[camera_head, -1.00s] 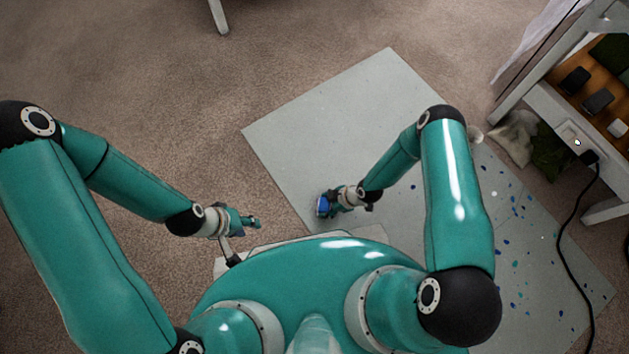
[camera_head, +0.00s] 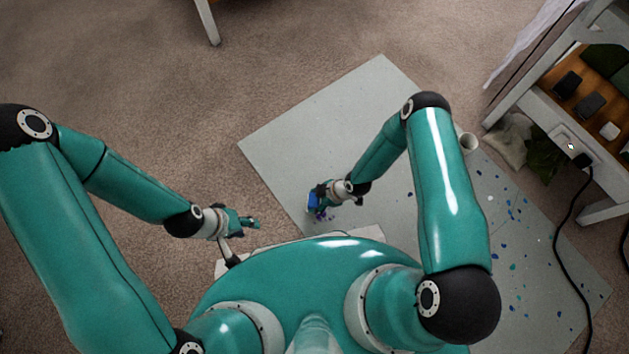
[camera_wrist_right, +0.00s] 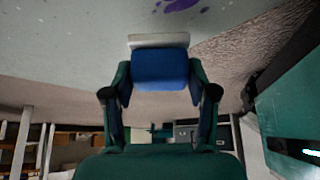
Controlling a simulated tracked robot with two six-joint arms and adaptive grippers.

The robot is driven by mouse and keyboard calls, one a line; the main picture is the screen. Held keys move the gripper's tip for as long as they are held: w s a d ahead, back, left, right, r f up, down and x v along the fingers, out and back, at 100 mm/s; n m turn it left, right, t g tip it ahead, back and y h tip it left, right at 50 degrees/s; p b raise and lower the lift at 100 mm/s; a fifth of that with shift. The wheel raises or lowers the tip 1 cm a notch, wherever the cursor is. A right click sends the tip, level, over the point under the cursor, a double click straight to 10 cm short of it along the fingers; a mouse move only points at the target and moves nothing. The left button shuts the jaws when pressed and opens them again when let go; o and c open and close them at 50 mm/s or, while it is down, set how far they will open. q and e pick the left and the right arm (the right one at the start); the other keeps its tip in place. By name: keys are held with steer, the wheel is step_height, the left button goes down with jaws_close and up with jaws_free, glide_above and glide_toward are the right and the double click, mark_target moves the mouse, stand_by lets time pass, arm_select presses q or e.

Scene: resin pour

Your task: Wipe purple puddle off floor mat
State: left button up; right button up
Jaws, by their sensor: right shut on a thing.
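The pale grey floor mat (camera_head: 370,105) lies on the carpet in the head view. A small purple puddle (camera_head: 321,215) shows on the mat just below my right gripper (camera_head: 316,200), partly hidden by it. The puddle also shows as purple smears in the right wrist view (camera_wrist_right: 182,5), cut by the top edge. My right gripper is shut on a blue sponge-like block with a white layer (camera_wrist_right: 160,68), close to the puddle. Whether the block touches the mat is unclear. My left gripper (camera_head: 250,223) hangs left of the mat, its jaw opening too small to judge.
Several blue and teal spots (camera_head: 515,220) dot the mat's right part. A black cable (camera_head: 560,245) crosses the mat from a shelf unit (camera_head: 545,100). Open carpet (camera_head: 130,70) lies at left.

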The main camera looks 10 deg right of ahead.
steer(key=shift+r+p, duration=1.05)
steer(key=shift+r, duration=0.75)
